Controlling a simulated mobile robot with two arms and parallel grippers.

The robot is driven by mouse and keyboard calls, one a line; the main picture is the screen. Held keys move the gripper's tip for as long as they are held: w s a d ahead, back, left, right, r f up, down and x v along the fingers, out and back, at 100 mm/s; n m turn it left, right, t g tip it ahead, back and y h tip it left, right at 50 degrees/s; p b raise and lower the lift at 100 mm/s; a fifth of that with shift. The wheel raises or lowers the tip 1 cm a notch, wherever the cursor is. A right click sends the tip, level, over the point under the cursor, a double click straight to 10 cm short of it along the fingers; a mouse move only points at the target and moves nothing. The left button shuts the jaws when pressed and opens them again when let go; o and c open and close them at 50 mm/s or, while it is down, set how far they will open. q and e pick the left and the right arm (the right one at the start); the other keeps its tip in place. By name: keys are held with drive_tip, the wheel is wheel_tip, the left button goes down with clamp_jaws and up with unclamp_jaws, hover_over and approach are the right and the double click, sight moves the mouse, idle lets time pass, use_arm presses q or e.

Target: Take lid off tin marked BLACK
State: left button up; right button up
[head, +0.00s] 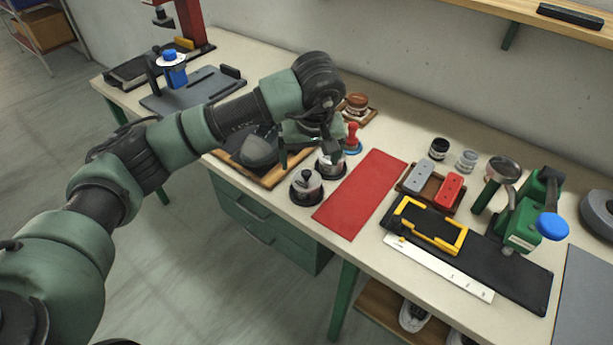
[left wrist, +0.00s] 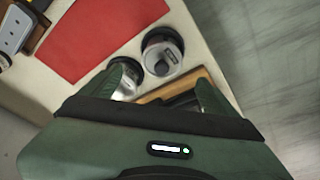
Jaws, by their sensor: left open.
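Two round tins stand at the front of the bench, left of the red mat. The nearer tin (head: 306,186) has a silvery lid with a dark knob and sits in a dark round base; it also shows in the left wrist view (left wrist: 163,58). The other tin (head: 330,167) is partly hidden by my left gripper (head: 312,153); part of it shows beside one finger in the left wrist view (left wrist: 127,76). I cannot read BLACK on either. My left gripper is open above and behind the nearer tin, fingers pointing down, nothing seen between them. My right gripper is out of view.
The red mat (head: 362,193) lies flat and clear to the right. A wooden tray (head: 268,180) with a dark brush-like object is close on the left. Two small jars (head: 439,148) are farther right.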

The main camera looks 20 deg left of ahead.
sight(307, 173)
use_arm(q)
drive_tip(key=p+x, duration=0.1)
drive_tip(key=x, duration=0.3)
drive_tip(key=p+x, duration=0.1)
drive_tip(key=x, duration=0.1)
drive_tip(key=shift+w+a+f+p, duration=0.1)
drive_tip(key=shift+a+f+p, duration=0.1)
drive_tip(key=shift+a+p, duration=0.15)
drive_tip(key=shift+w+f, duration=0.15)
drive_tip(key=shift+f, duration=0.15)
drive_tip(key=c, duration=1.4)
